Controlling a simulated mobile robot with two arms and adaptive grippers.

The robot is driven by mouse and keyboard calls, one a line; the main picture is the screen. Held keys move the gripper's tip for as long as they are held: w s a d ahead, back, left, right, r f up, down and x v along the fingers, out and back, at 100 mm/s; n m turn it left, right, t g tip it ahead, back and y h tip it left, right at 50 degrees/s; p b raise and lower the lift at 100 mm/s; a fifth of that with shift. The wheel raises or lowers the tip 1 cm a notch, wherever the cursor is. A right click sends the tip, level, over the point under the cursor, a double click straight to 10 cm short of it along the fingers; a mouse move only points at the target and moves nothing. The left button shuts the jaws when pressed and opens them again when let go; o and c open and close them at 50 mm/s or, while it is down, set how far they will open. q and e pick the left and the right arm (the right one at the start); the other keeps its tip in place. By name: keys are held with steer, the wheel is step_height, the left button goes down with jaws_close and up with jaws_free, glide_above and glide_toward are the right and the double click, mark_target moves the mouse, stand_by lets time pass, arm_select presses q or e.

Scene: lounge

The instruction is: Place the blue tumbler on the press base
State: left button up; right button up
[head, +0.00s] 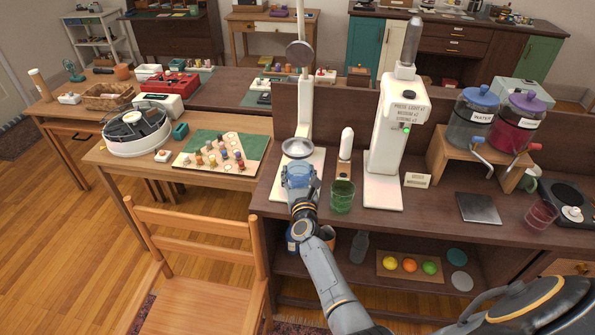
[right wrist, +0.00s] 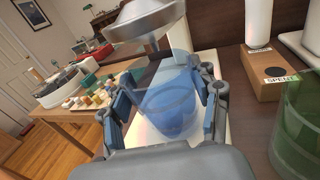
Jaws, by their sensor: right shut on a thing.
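The blue tumbler (head: 298,176) is clear blue and looks roughly upright. My right gripper (head: 300,190) is shut on it, one finger on each side, as the right wrist view (right wrist: 160,105) also shows. The tumbler is over the white press base (head: 277,191), under the round metal cup (head: 297,148) of the press. In the right wrist view the metal cup (right wrist: 145,20) hangs just above and behind the tumbler's rim. I cannot tell whether the tumbler's bottom touches the base. My left gripper is not in view.
A green tumbler (head: 342,197) stands just right of the press base. Beside it are a small wooden stand (head: 344,170) and a white dispenser (head: 384,185). A wooden chair (head: 195,245) stands at the front left. Drink jugs (head: 470,118) stand at the right.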

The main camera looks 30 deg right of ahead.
mark_target(298, 168)
steer(key=shift+w+d, duration=0.1)
steer(key=shift+w, duration=0.25)
steer(key=shift+w+d, duration=0.15)
steer(key=shift+w, duration=0.15)
steer(key=b+x, duration=0.1)
steer(key=x, duration=0.1)
steer(key=shift+w+d+b, duration=0.15)
steer(key=shift+w+b, duration=0.15)
steer(key=shift+b, duration=0.1)
steer(key=shift+f+b, duration=0.35)
steer(key=shift+f, duration=0.25)
steer(key=shift+w+f, duration=0.1)
steer(key=shift+f, duration=0.1)
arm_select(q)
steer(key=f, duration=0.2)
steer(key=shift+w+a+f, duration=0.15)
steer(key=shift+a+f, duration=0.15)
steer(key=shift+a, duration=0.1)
arm_select(e)
steer(key=shift+r, duration=0.15)
